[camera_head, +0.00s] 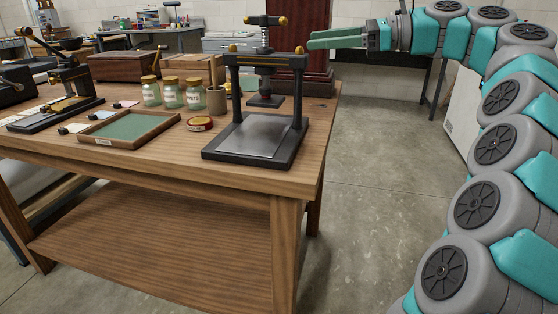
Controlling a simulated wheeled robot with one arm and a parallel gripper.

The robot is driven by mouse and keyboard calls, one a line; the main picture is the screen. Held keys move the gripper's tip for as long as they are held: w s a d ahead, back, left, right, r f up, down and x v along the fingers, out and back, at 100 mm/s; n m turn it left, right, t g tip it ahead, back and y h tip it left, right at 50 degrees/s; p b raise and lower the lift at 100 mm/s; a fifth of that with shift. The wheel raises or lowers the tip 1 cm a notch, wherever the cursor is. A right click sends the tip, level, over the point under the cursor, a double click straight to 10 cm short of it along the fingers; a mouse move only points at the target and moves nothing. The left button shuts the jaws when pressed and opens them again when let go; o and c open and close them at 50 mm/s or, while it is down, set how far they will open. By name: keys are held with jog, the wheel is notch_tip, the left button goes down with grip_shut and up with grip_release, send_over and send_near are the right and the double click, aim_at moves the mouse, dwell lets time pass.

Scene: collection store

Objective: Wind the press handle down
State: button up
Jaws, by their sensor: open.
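The press (297,95) is a black frame with two posts, a crossbar with brass bolts and a flat base with a grey plate, standing at the right end of the wooden table. Its handle (262,20) is a short black bar with brass-coloured ends on top of the central screw. The dark platen (266,100) hangs under the screw, apart from the base plate. My gripper (311,40), with green fingers, is to the right of the handle, pointing left and apparently not touching it. It is open and empty; the finger gap is hard to see from this side.
The wooden table (150,165) also bears a green-lined tray (128,127), glass jars (172,93), a small round tin (199,123), a wooden box (190,67) and another black device (72,80) at left. Bare concrete floor (375,190) lies right of the table.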

jog(key=shift+s+a+f+n+g+h, duration=0.65)
jog(key=shift+s+a+f+n+h, duration=0.55)
jog(key=shift+s+a+f, duration=1.5)
jog(key=shift+s+a+f+n+g+h, duration=0.75)
jog(key=shift+s+a+f+n, duration=1)
jog(key=shift+f, duration=1.9)
jog(key=shift+s+a+f+n+g+h, duration=0.5)
jog(key=shift+s+a+f+n+h, duration=0.75)
jog(key=shift+s+f, duration=1.75)
jog(key=shift+w+f, duration=0.15)
jog(key=shift+w, duration=0.1)
jog(key=shift+c, duration=0.2)
